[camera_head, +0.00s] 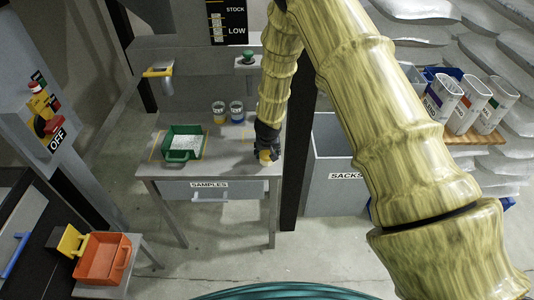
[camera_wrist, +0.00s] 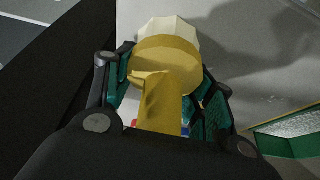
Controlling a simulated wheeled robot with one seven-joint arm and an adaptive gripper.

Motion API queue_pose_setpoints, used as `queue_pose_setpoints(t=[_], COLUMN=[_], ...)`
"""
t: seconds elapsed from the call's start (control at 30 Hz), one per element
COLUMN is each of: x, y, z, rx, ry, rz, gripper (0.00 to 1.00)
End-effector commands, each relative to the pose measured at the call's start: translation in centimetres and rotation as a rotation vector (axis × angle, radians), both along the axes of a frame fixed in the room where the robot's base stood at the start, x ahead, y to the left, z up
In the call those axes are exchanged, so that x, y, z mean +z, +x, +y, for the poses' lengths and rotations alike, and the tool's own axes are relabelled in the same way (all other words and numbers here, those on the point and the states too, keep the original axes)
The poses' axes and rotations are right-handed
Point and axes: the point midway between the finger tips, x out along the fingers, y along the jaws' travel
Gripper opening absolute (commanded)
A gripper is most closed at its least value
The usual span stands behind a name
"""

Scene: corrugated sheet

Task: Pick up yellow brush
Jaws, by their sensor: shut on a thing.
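My gripper (camera_head: 267,155) is at the right end of the grey table, just over its top. In the wrist view my gripper (camera_wrist: 165,95) is shut on the yellow brush (camera_wrist: 165,70), with a finger on each side of it. The brush has a yellow body and a pale, faceted head at its far end. In the head view only a small yellow part of the brush (camera_head: 265,158) shows below the fingers. I cannot tell whether it touches the tabletop.
A green tray (camera_head: 169,154) with pale grains stands on the table (camera_head: 150,170) to the left. Several small jars (camera_head: 237,112) stand behind. A dark post (camera_head: 296,165) and a SACKS bin (camera_head: 335,190) are close on the right. An orange tray (camera_head: 122,259) stands lower left.

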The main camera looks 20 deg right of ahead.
Motion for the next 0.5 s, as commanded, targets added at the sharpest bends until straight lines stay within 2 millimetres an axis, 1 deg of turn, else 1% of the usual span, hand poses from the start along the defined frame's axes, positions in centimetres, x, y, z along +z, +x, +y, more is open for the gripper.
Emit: queue_pose_setpoints(t=[0.23, 0.47, 0.5], x=[1.1, 3.3, 3.4], y=[0.1, 0.1, -0.3], z=[0.0, 0.0, 0.1], rx=[0.001, 0.001, 0.000], ry=[-0.001, -0.001, 0.000], rz=[-0.003, -0.003, -0.001], gripper=[0.26, 0.26, 0.26])
